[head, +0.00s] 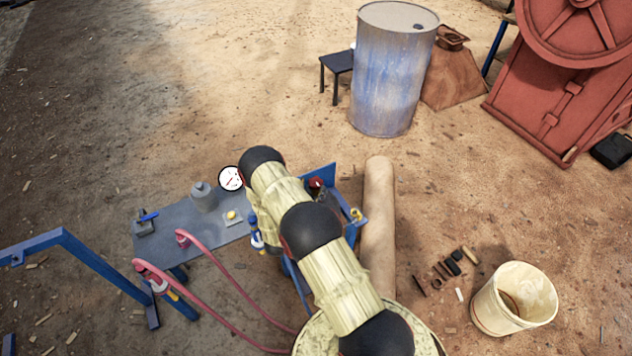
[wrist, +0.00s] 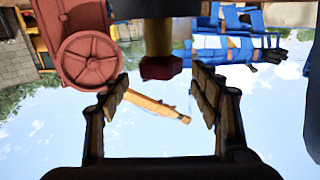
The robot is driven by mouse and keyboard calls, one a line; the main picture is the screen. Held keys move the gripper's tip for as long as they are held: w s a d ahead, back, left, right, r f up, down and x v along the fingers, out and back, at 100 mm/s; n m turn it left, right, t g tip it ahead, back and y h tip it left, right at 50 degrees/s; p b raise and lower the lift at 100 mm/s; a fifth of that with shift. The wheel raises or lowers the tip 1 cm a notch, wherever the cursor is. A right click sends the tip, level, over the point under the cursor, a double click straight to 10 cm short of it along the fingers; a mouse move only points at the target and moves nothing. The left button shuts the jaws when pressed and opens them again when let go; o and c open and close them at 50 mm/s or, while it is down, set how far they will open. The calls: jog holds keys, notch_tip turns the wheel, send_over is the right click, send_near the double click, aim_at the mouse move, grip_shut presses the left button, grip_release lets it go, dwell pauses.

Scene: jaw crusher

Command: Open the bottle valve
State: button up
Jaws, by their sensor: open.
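In the wrist view, which looks upside down, a dark red valve knob (wrist: 160,68) sits on a short brass neck at the end of a dark bottle (wrist: 159,36). My gripper (wrist: 157,82) is open. Its two fingers stand apart, one on each side of the knob in the picture, with visible gaps; I cannot tell how far beyond the fingertips the knob is. In the head view a red knob (head: 316,183) shows just right of my arm, by a blue panel. My arm hides the gripper in that view.
A grey bench (head: 155,240) with a gauge (head: 231,178) and small fittings stands left of my arm. Red hoses (head: 215,265) loop off it. A tan roll (head: 377,215) and a cream bucket (head: 514,298) are to the right.

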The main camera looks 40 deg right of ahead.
aim_at(316, 180)
jog(key=x, duration=0.5)
jog(key=c, duration=0.3)
jog(key=c, duration=0.8)
jog(key=shift+c, duration=0.4)
